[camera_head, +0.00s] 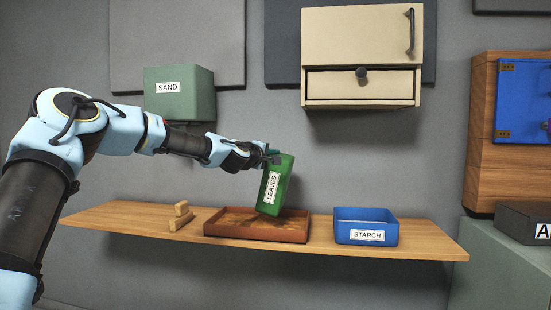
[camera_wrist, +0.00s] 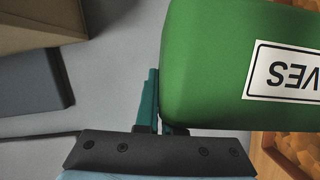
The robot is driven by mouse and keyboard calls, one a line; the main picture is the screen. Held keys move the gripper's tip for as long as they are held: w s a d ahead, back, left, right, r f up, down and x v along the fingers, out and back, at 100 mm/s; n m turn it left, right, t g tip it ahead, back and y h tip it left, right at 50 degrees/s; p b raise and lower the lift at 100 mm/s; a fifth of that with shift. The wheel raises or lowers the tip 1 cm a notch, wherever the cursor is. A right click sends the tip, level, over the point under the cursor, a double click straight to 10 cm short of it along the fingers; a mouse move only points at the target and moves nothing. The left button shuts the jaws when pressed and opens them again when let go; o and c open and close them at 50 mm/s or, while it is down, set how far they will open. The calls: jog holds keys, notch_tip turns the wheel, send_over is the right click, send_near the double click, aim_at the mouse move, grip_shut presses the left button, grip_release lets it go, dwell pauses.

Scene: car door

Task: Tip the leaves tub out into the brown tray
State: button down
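The green leaves tub (camera_head: 278,188) is held in the air above the brown tray (camera_head: 257,233), turned so its LEAVES label runs nearly vertically. Its opening and inside cannot be made out. My gripper (camera_head: 271,158) is at the tub's upper end and appears shut on it. In the wrist view the tub (camera_wrist: 225,70) fills the upper right, against my teal gripper finger (camera_wrist: 148,100). The tray stands on the wooden shelf, with mottled brown stuff showing inside it. Part of the tray (camera_wrist: 270,160) also shows at the lower right of the wrist view.
A green sand box (camera_head: 180,95) and a beige cabinet (camera_head: 350,40) are on the wall above.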

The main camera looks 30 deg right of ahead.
jog(key=shift+w+a+f+b, duration=0.1)
jog(key=shift+w+a+b, duration=0.15)
jog(key=shift+b, duration=0.15)
jog(key=shift+w+a+n, duration=0.15)
jog(key=shift+n, duration=0.15)
jog(key=shift+w+a+f+b, duration=0.1)
jog(key=shift+w+a+b, duration=0.1)
jog(key=shift+b, duration=0.5)
jog(key=shift+w+a+f+n+b, duration=0.1)
jog(key=shift+w+a+n+b, duration=0.1)
jog(key=shift+a+n+b, duration=0.15)
jog(key=shift+w+a+h+b, duration=0.1)
jog(key=shift+w+h+b, duration=0.15)
jog(key=shift+b, duration=0.2)
jog(key=shift+w+a+f+n+b, duration=0.1)
jog(key=shift+a+n+b, duration=0.05)
jog(key=shift+n+b, duration=0.15)
jog(key=shift+w+a+f+n+t+h+b, duration=0.1)
jog(key=shift+w+a+n+t+h+b, duration=0.15)
jog(key=shift+w+a+n+b, duration=0.95)
jog(key=shift+w+a+f+n+t+h+b, duration=0.15)
jog(key=shift+w+a+n+b, duration=0.45)
jog(key=shift+b, duration=1)
jog(key=shift+a, duration=0.25)
